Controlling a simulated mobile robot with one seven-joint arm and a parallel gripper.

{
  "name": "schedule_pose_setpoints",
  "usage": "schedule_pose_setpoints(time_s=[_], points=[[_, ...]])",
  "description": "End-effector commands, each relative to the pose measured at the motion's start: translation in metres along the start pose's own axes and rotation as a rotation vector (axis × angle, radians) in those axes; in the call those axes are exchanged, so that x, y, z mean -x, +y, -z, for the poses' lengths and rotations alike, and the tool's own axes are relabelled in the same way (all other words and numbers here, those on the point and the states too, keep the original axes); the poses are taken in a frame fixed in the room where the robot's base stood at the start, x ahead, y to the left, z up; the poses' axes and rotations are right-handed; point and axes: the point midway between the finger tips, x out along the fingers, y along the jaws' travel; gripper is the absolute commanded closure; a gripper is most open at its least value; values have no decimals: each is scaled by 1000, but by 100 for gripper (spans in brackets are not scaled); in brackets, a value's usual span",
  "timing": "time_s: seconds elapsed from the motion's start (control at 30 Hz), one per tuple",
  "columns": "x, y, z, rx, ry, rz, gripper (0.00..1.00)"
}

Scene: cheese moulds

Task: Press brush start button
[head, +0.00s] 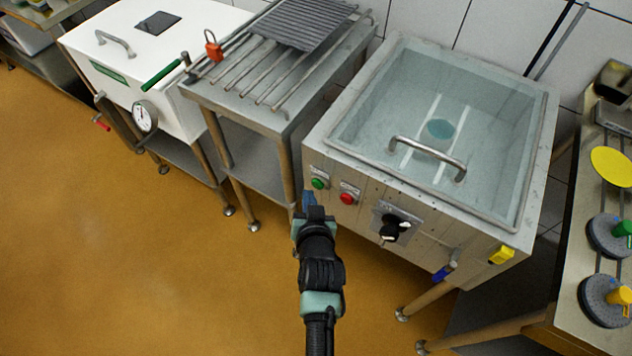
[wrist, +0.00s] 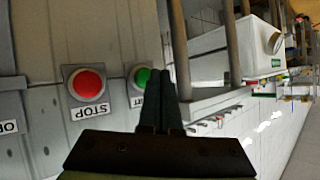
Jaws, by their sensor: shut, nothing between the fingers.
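The green start button (head: 319,183) is on the left of the front panel of the glass-lidded washing tank (head: 330,133). The red stop button (head: 347,198) is to its right. My gripper (head: 309,198) is shut and empty, in front of the panel just below the green button in the head view. In the wrist view the fingertips (wrist: 162,76) lie beside the green button (wrist: 142,77) and cover part of its plate. I cannot tell whether they touch it. The red button (wrist: 88,85), on a plate marked STOP, is clear of the fingers.
A black rotary switch (head: 393,229) is right of the buttons. A metal rack table (head: 240,95) stands close to the left of the tank, with a white vat (head: 185,60) beyond it. A table with round moulds (head: 606,238) stands right. Floor at left is clear.

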Motion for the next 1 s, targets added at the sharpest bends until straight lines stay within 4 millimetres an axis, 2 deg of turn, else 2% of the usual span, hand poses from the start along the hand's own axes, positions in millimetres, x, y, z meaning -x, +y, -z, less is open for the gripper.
schedule_pose_setpoints(time_s=[0.27,0.7,1.0], points=[[3,-2,-1,2,-2,0,100],[32,-22,-20,1,-3,-2,100],[35,-25,-26,1,-1,0,100]])
